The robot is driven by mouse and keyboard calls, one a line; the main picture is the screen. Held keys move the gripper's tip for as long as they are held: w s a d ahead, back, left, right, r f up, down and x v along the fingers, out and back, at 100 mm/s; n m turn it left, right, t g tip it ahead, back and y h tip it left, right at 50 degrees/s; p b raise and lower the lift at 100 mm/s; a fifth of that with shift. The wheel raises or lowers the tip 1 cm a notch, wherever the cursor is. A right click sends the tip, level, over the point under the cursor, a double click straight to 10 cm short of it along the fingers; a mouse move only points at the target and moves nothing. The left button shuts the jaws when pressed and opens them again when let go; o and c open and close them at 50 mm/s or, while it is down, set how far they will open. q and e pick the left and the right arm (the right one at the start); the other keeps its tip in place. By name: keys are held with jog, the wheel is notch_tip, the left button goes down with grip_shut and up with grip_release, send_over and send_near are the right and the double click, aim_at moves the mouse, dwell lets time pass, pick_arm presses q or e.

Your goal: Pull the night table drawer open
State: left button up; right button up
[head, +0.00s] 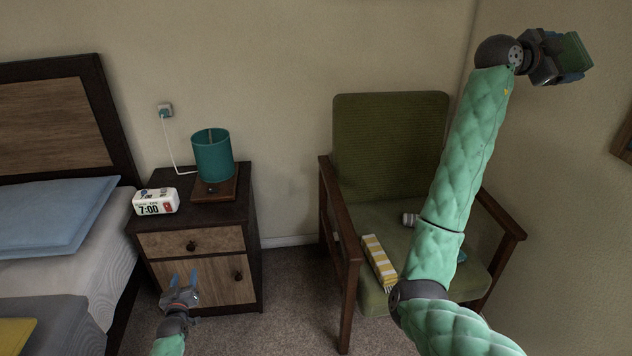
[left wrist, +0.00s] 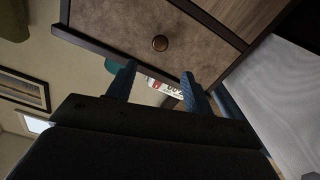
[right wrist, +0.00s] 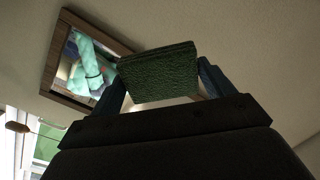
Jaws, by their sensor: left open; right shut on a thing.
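The night table (head: 250,225) stands between bed and chair, and its drawer (head: 222,238) looks shut, its front flush. The drawer's round dark knob (head: 191,246) is bare; in the left wrist view the knob (left wrist: 160,43) shows ahead of the fingertips, between their lines. My left gripper (head: 183,278) is open and empty, in front of the table and below the knob in the head view, apart from it. My right gripper (head: 568,62) is raised high at the right, shut on a green block-like thing (right wrist: 158,72).
A cabinet door with a knob (head: 238,276) is under the drawer. A clock (head: 155,202) and teal lamp (head: 212,155) stand on top. The bed (head: 105,265) is close at left. A green armchair (head: 390,130) holding a yellow-striped thing (head: 379,259) stands right. Carpet between is clear.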

aim_at(191, 249)
pick_arm(q)
jog(key=x, duration=1.1)
jog(key=shift+w, duration=0.15)
jog(key=shift+c, duration=0.4)
grip_shut()
